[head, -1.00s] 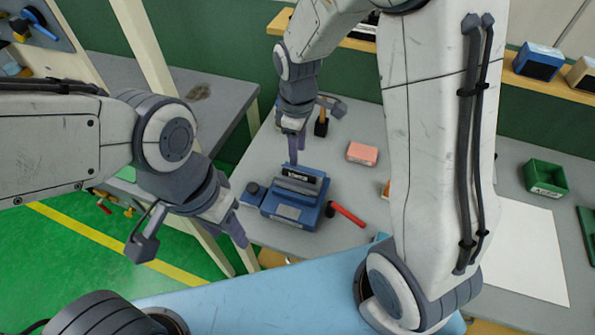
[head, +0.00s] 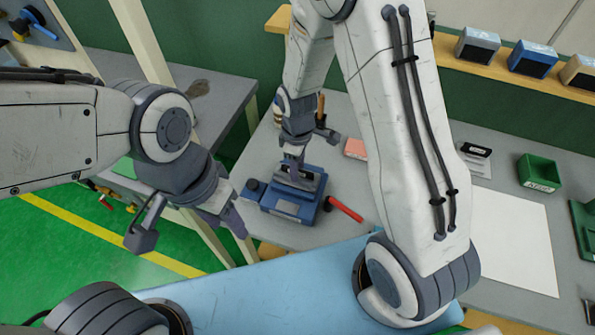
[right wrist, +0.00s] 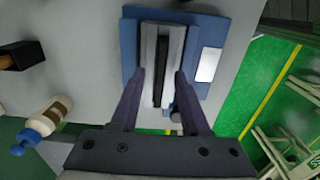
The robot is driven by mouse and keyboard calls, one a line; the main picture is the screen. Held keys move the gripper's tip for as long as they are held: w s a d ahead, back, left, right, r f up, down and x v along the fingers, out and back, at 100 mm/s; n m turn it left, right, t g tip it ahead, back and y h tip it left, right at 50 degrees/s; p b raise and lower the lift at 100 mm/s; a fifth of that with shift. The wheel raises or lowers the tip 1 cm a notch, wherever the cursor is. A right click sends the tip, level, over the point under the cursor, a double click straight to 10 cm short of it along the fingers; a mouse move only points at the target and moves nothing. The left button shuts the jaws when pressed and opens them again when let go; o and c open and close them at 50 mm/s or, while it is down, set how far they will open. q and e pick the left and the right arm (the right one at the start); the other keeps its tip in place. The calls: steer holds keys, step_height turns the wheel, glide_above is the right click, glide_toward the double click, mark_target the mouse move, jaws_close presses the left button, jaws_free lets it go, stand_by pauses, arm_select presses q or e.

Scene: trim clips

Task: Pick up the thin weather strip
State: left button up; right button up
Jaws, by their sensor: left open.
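A blue vise (head: 292,208) with grey jaws stands on the grey bench, and its jaws (right wrist: 148,60) fill the middle of the right wrist view. A thin dark band (right wrist: 161,72) runs along the slot between them; I cannot tell whether it is the weather strip or just the gap. My right gripper (head: 292,172) is down at the vise. In the right wrist view its two fingers (right wrist: 161,90) are spread, one on each side of the jaws; contact is unclear. My left gripper (head: 228,222) is open and empty, left of the vise.
A red handle (head: 345,208) lies right of the vise. A pink block (head: 355,148) is behind it. A white and blue bottle (right wrist: 45,120) stands nearby. A green bin (head: 539,173) and white sheet (head: 505,235) are on the right.

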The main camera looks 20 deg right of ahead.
jaws_close()
steer(key=shift+r, duration=0.1)
